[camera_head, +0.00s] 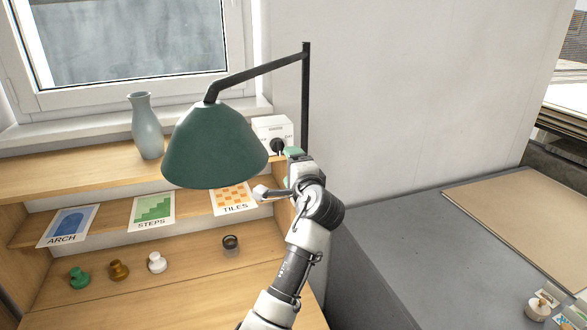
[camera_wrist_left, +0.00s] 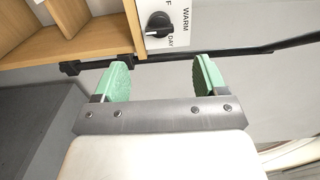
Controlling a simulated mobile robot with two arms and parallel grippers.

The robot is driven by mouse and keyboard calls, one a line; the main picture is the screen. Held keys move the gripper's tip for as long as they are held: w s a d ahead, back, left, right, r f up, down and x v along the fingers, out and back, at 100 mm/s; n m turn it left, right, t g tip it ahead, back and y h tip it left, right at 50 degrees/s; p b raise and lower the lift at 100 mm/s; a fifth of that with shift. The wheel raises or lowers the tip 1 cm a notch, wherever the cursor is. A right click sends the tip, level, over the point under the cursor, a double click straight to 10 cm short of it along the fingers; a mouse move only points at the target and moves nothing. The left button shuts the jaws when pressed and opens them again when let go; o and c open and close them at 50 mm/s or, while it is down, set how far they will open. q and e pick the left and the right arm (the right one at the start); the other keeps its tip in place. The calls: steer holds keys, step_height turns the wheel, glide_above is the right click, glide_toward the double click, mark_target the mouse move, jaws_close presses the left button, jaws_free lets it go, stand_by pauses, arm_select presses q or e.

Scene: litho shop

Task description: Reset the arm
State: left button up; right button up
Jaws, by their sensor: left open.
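My left arm rises from the bottom of the head view, and its left gripper (camera_head: 290,164) is beside the lamp post, in front of a white switch box (camera_head: 272,128) with a black knob (camera_head: 277,146). In the left wrist view, the left gripper (camera_wrist_left: 163,78) is open with two green finger pads apart and nothing between them. There the black knob (camera_wrist_left: 159,22) is beyond the fingertips, not touched, with the words WARM and DAY beside it. My right gripper is in neither view.
A green lamp shade (camera_head: 214,146) hangs close left of the gripper from a black post (camera_head: 306,100). A vase (camera_head: 146,126), picture cards (camera_head: 152,211) and small knobs (camera_head: 118,270) stand on wooden shelves. A grey counter (camera_head: 420,250) is at right.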

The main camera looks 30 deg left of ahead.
arm_select(q)
steer(key=shift+f, duration=0.1)
steer(key=s+d+f+n+g+h, duration=0.2)
steer(key=s+f+h, duration=0.2)
steer(key=s+f, duration=0.5)
steer(key=s+d+f+n+g+h, duration=0.1)
steer(key=s+d+f+h, duration=0.2)
steer(key=s+f, duration=0.65)
steer(key=s+d+f+n+g+h, duration=0.2)
steer(key=s+d+f+g+h, duration=0.15)
steer(key=s, duration=0.55)
steer(key=s+d+f+n+g+h, duration=0.1)
steer(key=s+d+f+g+h, duration=0.3)
steer(key=s, duration=0.6)
step_height(320, 180, down, 31)
steer(key=s+d+b, duration=0.1)
steer(key=d+b, duration=0.1)
steer(key=b, duration=0.2)
steer(key=s+a+f+b, duration=0.2)
steer(key=s+a+f, duration=0.1)
steer(key=s+f, duration=1.3)
step_height(320, 180, down, 2)
steer(key=shift+a+f+y, duration=0.15)
steer(key=shift+f+y, duration=0.1)
steer(key=shift+y, duration=0.2)
